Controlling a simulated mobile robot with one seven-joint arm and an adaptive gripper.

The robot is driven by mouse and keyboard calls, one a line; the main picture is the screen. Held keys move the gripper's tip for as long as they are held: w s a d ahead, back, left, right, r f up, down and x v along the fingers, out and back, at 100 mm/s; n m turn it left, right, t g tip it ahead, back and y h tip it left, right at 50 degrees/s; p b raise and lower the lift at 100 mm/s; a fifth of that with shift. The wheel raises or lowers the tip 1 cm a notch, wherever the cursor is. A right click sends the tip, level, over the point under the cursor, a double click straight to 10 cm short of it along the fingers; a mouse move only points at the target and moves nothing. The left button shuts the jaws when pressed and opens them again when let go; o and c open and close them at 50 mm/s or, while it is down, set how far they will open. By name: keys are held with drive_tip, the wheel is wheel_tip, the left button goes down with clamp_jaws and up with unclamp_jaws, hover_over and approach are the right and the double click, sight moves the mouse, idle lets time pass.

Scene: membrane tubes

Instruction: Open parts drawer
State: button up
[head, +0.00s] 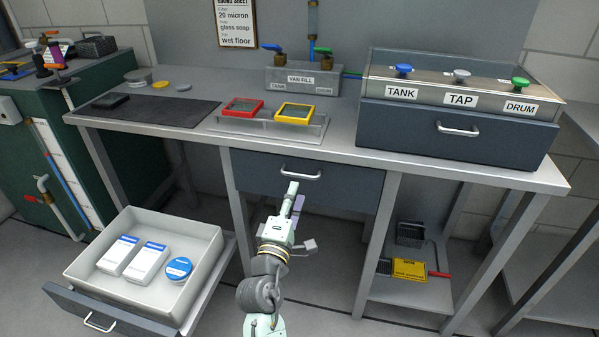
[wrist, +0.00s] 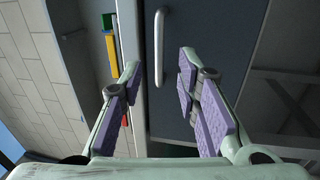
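A closed blue-grey drawer (head: 262,170) is set under the middle of the bench, with a silver bar handle (head: 301,176). No label on it shows, so I cannot tell whether it is the parts drawer. My gripper (head: 295,200) is in front of this drawer, just below the handle in the head view. In the wrist view, my gripper (wrist: 160,95) has its two purple-padded fingers wide apart and empty. The handle (wrist: 159,46) stands upright between and beyond the fingertips, apart from them, on the dark drawer front (wrist: 215,30).
An open drawer (head: 215,268) with white boxes and a blue tin stands at lower left. A blue-grey unit (head: 400,125) with a handle and TANK, TAP and DRUM labels sits on the bench's right. A bench leg (head: 380,235) and low shelf (head: 390,305) stand to the right.

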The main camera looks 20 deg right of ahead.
sight(299, 174)
drive_tip(key=p+x, duration=0.1)
drive_tip(key=x, duration=0.5)
drive_tip(key=shift+r+p, duration=0.15)
drive_tip(key=shift+p, duration=0.15)
drive_tip(key=shift+w+d, duration=0.3)
drive_tip(key=shift+w, duration=0.25)
drive_tip(key=shift+c, duration=0.4)
clamp_jaws()
